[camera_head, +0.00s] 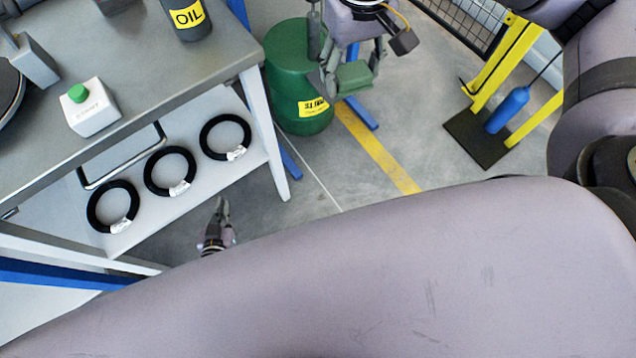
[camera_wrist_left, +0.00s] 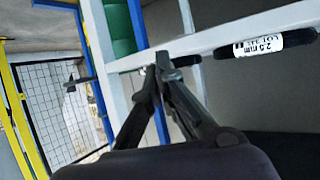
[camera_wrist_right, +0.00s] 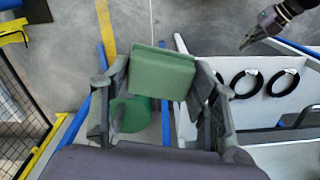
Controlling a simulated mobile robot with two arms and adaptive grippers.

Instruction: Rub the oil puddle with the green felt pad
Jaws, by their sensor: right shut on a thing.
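The green felt pad (camera_head: 353,78) is a small block held between the fingers of my right gripper (camera_head: 348,68), above the floor at the top middle. In the right wrist view the pad (camera_wrist_right: 162,72) sits across the fingertips of my right gripper (camera_wrist_right: 163,85), which is shut on it. My left gripper (camera_head: 223,208) hangs low beside the bench's lower shelf, and it also shows in the right wrist view (camera_wrist_right: 258,32). In the left wrist view the fingertips of my left gripper (camera_wrist_left: 163,62) meet, with nothing seen between them. I see no oil puddle in any view.
A green drum (camera_head: 285,68) stands beside the bench (camera_head: 135,55), behind the pad. An oil bottle (camera_head: 188,18) and a green-button box (camera_head: 92,108) are on the bench top. Black coils (camera_head: 170,171) lie on its shelf. A yellow stand (camera_head: 497,70) is at right. Floor between is clear.

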